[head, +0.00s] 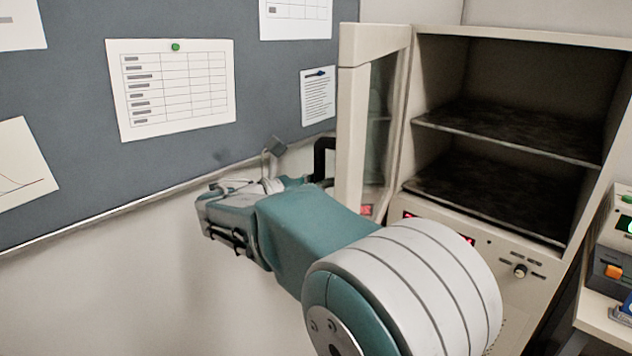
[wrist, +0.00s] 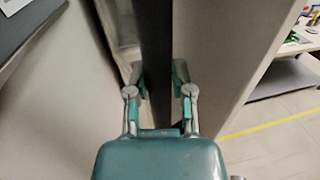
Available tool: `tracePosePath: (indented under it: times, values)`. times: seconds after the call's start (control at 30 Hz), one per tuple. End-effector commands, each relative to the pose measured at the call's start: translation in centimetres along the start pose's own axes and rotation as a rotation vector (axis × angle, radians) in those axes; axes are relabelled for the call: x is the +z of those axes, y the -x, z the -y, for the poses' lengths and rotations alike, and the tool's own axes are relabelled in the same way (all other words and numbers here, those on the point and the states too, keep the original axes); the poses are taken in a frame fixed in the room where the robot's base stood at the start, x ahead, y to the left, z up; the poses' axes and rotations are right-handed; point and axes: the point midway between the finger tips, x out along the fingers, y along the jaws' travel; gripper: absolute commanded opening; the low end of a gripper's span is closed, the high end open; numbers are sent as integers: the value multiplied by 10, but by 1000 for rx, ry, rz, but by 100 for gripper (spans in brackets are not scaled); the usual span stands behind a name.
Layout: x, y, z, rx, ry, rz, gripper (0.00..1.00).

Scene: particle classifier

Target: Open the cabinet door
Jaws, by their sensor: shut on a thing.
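The cabinet (head: 520,120) stands at the right in the head view, its dark shelved inside exposed. Its cream-framed glass door (head: 352,110) stands swung out to the left, at a wide angle to the cabinet front. A black handle (head: 324,150) sits on the door's outer face. In the wrist view, the handle shows as a dark upright bar (wrist: 157,45) between the fingers of my gripper (wrist: 159,78), which is shut on it. In the head view my teal arm hides the lower handle and part of the gripper.
A grey pinboard (head: 75,85) with papers covers the wall left of the door, close to my gripper. A control panel (head: 490,255) lies below the cabinet opening. A bench with devices (head: 610,270) stands at the right edge.

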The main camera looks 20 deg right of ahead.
Motion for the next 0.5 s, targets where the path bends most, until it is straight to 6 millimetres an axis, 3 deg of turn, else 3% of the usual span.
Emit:
tracePosePath:
  times: [0.27, 0.3, 0.37, 0.4, 0.5]
  values:
    - [0, 0, -1, 1, 0, 1, 0]
    - [0, 1, -1, 1, 0, 1, 34]
    - [0, 1, -1, 1, 0, 1, 61]
    - [0, 1, -1, 1, 0, 1, 65]
    - [0, 2, -1, 1, 0, 2, 65]
